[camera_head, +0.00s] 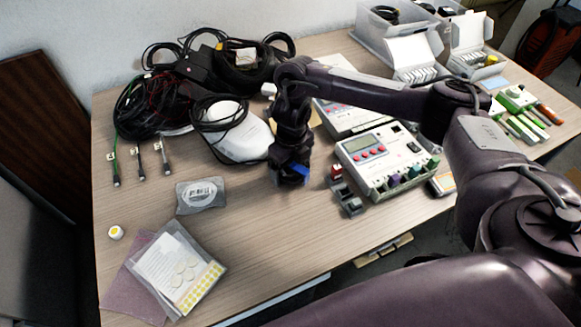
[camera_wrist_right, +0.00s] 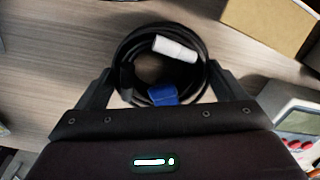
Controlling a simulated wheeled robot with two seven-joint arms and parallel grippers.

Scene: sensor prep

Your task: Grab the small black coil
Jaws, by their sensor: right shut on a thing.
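The small black coil (camera_wrist_right: 130,52) is a round loop of black cable with a white plug (camera_wrist_right: 176,48) and a blue plug (camera_wrist_right: 163,94). It lies between the fingers of my right gripper (camera_wrist_right: 163,76), which is shut on it from both sides. In the head view my right gripper (camera_head: 290,178) points down over the middle of the table, and the blue plug (camera_head: 300,170) shows at its fingers. Most of the coil is hidden there, and I cannot tell whether it touches the table. My left gripper is out of view.
A white device with a black cable (camera_head: 243,137) and a heap of black cables (camera_head: 160,105) lie left of my gripper. A measuring box (camera_head: 385,160) stands close on the right. A grey labelled pouch (camera_head: 201,195) lies front left. The front table middle is clear.

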